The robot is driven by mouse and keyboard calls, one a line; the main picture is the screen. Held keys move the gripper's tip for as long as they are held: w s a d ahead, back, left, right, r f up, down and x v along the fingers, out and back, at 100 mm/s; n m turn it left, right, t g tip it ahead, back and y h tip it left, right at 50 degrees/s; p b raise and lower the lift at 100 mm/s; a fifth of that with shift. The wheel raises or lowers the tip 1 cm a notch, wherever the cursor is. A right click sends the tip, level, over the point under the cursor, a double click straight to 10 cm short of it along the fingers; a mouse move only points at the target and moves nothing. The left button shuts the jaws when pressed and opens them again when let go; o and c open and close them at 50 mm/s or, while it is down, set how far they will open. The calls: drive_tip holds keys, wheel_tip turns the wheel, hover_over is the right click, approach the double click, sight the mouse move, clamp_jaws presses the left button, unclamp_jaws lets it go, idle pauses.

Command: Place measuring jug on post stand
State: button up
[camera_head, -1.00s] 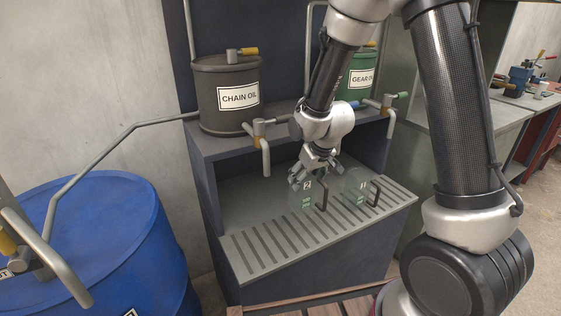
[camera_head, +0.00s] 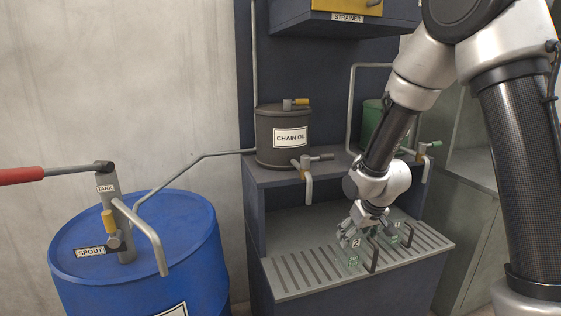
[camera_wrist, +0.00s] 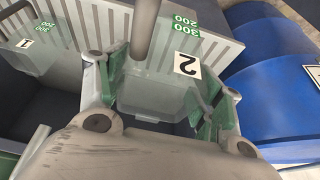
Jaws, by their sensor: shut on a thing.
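A clear measuring jug marked 2 (camera_head: 352,262), with green graduations and a dark handle, is upright at the slatted drip shelf. My gripper (camera_head: 352,236) comes down on it from above. In the wrist view my gripper (camera_wrist: 163,98) has its fingers on two opposite sides of jug 2 (camera_wrist: 150,92), shut on it. I cannot tell whether the jug's base touches the slats. A second clear jug marked 1 (camera_head: 397,232) stands to its right, partly behind my gripper. It also shows at left in the wrist view (camera_wrist: 42,38). I cannot make out a post stand.
The drip shelf (camera_head: 300,278) lies under a ledge with a grey CHAIN OIL drum (camera_head: 283,150) and a green drum (camera_head: 372,122). A tap (camera_head: 308,178) hangs above the shelf. A blue barrel (camera_head: 190,240) with a pump and spout (camera_head: 152,240) stands at left.

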drive_tip(key=w+d+m+h, duration=0.1)
drive_tip(key=w+d+m, duration=0.2)
drive_tip(key=w+d, duration=0.3)
drive_tip(key=shift+d+r, duration=0.3)
drive_tip(key=shift+d, duration=0.4)
